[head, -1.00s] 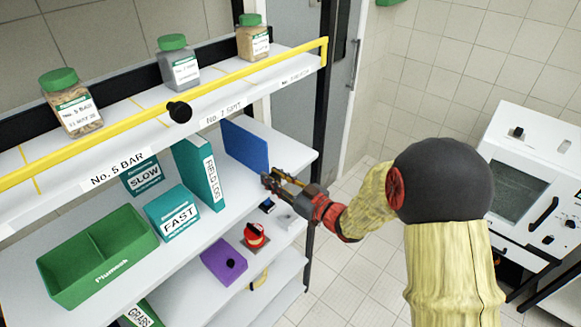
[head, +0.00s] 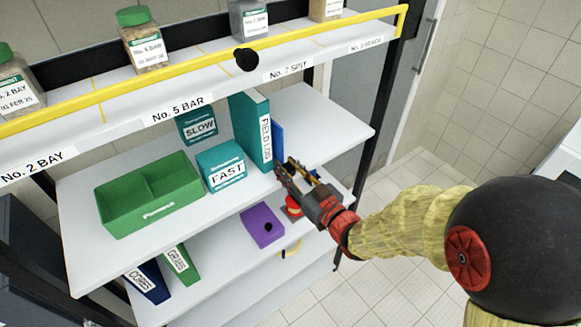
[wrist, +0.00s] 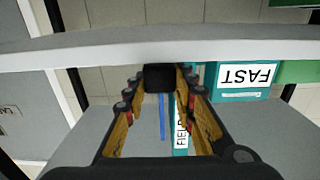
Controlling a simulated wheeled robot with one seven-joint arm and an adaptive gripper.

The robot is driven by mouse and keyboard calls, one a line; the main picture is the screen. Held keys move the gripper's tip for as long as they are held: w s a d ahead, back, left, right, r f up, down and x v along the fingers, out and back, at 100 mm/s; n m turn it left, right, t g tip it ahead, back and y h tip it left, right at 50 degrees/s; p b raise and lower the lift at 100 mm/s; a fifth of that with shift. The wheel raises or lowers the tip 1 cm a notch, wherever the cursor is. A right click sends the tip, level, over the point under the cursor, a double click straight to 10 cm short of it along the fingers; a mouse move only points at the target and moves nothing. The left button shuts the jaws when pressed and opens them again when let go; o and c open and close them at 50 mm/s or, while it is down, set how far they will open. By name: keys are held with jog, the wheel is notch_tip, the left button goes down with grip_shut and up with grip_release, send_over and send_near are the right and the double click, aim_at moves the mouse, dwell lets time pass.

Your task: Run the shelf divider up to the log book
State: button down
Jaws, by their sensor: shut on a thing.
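The shelf divider (head: 279,141) is a thin upright blue panel on the middle shelf, just right of the log book. The log book (head: 265,139) is a tall teal binder with FIELD LOG on its spine. My gripper (head: 284,170) is at the shelf's front edge, its fingers shut on a dark block (wrist: 160,77) in line with the divider's front edge, seemingly its grip. In the wrist view the divider (wrist: 162,117) shows edge-on beside the log book (wrist: 181,130), with a narrow gap between them. The fingers hide the divider's lower front.
Left of the log book stand the FAST box (head: 222,168), the SLOW box (head: 198,124) and a green bin (head: 150,197). The shelf right of the divider is clear (head: 325,125). A yellow rail (head: 310,40) fronts the jar shelf above.

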jog(key=shift+f, duration=0.1)
jog(key=c, duration=1.5)
grip_release()
jog(key=shift+o, duration=0.2)
jog(key=v, duration=1.2)
